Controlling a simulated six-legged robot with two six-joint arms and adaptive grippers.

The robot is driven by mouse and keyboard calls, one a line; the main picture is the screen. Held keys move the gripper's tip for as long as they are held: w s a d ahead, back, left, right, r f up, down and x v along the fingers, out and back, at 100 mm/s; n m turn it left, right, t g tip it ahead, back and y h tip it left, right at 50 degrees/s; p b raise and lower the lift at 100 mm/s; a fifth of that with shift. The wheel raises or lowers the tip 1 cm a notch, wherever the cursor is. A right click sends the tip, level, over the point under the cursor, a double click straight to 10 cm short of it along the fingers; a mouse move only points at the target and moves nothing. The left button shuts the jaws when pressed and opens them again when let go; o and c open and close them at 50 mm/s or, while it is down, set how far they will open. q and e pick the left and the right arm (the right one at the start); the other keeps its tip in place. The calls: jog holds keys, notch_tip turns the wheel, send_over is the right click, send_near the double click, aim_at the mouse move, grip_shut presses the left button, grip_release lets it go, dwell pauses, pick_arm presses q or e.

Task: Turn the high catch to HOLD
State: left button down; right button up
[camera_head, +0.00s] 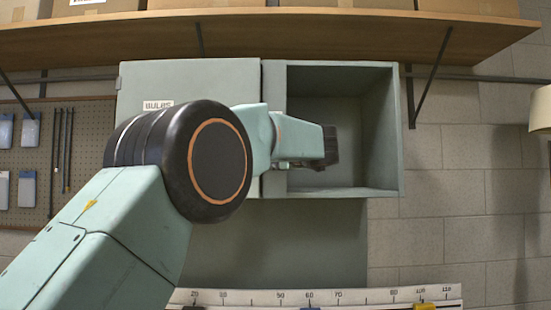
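A grey-green wall cabinet (386,130) hangs below the shelf. Its left part is covered by a panel (190,80) labelled "BULBS", and its right compartment stands open and looks empty. No catch and no HOLD mark can be made out; my arm hides part of the panel and its right edge. My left arm comes in from the lower left, and the dark end of my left gripper (331,146) is in front of the open compartment. Its fingers are seen too much from the side to tell open from shut. My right gripper is not in view.
A wooden shelf (300,33) with cardboard boxes (468,6) runs above, on dark brackets (430,78). A pegboard (92,140) with hanging packets is at left. A white numbered scale (360,296) with blue and yellow markers lies below. A pale lampshade-like thing (541,108) is at right.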

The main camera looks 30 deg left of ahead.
pick_arm(q)
jog(key=shift+n+p, duration=0.3)
jog(key=shift+n, duration=0.4)
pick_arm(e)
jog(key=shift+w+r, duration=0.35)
pick_arm(q)
jog(key=shift+h, duration=0.3)
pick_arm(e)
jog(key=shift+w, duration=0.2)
pick_arm(q)
jog(key=c, duration=0.8)
grip_release()
jog(key=shift+c, duration=0.2)
jog(key=shift+s, duration=0.1)
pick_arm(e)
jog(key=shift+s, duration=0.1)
